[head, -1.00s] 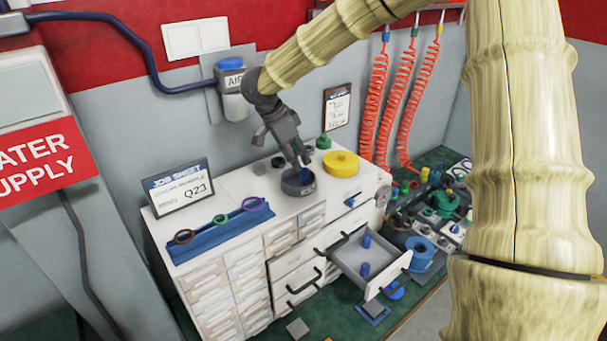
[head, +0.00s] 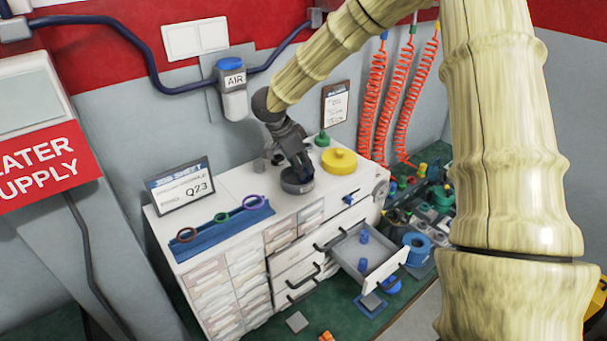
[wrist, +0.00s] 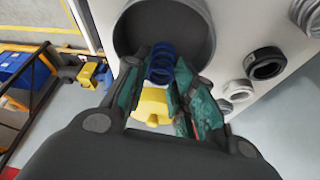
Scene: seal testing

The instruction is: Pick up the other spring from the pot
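The dark round pot (head: 297,187) stands on the white cabinet top. In the wrist view its wide rim and hollow inside (wrist: 190,22) fill the top middle. A blue coil spring (wrist: 160,62) stands in the pot's mouth. My gripper (wrist: 161,78) has its two teal-padded fingers on either side of the spring, with what looks like a narrow gap. In the head view my gripper (head: 302,172) reaches down into the pot and hides the spring.
An open drawer (head: 395,265) holds two small blue pieces (head: 363,237). A yellow disc (head: 339,160), a green part (head: 322,139), a job sheet (head: 180,187) and a blue ring rack (head: 222,231) are on the cabinet top. Dark rings (wrist: 266,64) lie beside the pot.

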